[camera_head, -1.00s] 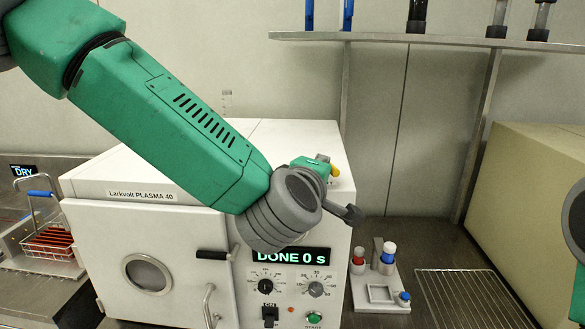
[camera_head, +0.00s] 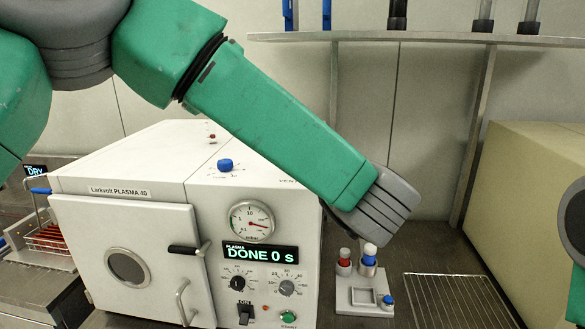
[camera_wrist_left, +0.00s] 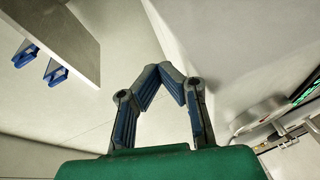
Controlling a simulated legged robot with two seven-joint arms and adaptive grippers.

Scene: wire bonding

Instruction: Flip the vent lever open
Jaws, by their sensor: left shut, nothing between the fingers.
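The white plasma machine (camera_head: 150,180) stands in the middle of the head view, and its display reads DONE 0 s. A partly covered label that seems to read VENT (camera_head: 288,181) shows on its top right. My left arm crosses in front there, and I cannot make out the vent lever in either current view. My left gripper is hidden behind the arm's end in the head view. In the left wrist view the left gripper (camera_wrist_left: 172,72) has its blue-padded fingers together with nothing between them, near a pale surface. My right gripper is not in view.
A blue knob (camera_head: 225,165) and a gauge (camera_head: 251,221) are on the machine. A small rack with red- and blue-capped items (camera_head: 365,298) and a wire grid (camera_head: 455,300) stand to its right. A shelf (camera_head: 400,38) runs above; it also shows in the left wrist view (camera_wrist_left: 62,30).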

